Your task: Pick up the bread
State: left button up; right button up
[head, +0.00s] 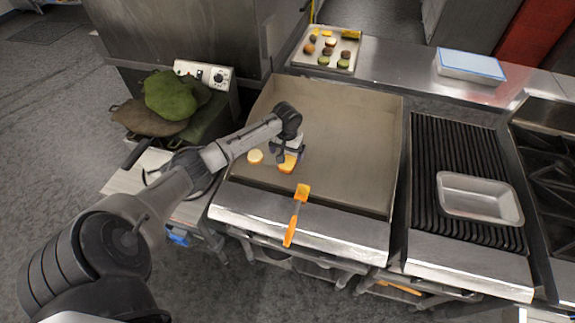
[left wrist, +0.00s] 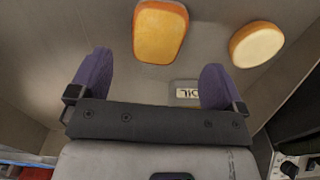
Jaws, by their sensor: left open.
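Two pieces of bread lie on the flat griddle. One orange-brown bread slice (head: 287,163) is right below my left gripper (head: 289,154), which partly covers it in the head view. In the left wrist view this bread slice (left wrist: 160,31) lies ahead of the gap between the two purple fingertips. A paler, rounder bread piece (head: 255,156) lies a little to its left; it also shows in the left wrist view (left wrist: 257,45) at the upper right. My left gripper (left wrist: 155,82) is open and empty. My right gripper is not in view.
The griddle (head: 345,120) has raised walls and much free surface to the right. An orange spatula (head: 297,215) lies across its front edge. A tray of food (head: 327,50) stands behind. A metal pan (head: 480,198) sits on the ribbed grill at the right.

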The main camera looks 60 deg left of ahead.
aim_at(287, 163)
pick_arm(q)
jog(key=shift+d+f+b, duration=0.2)
jog(key=shift+f+b, duration=0.25)
jog(key=shift+f, duration=2.25)
jog(key=c, duration=1)
jog(key=shift+r, duration=0.15)
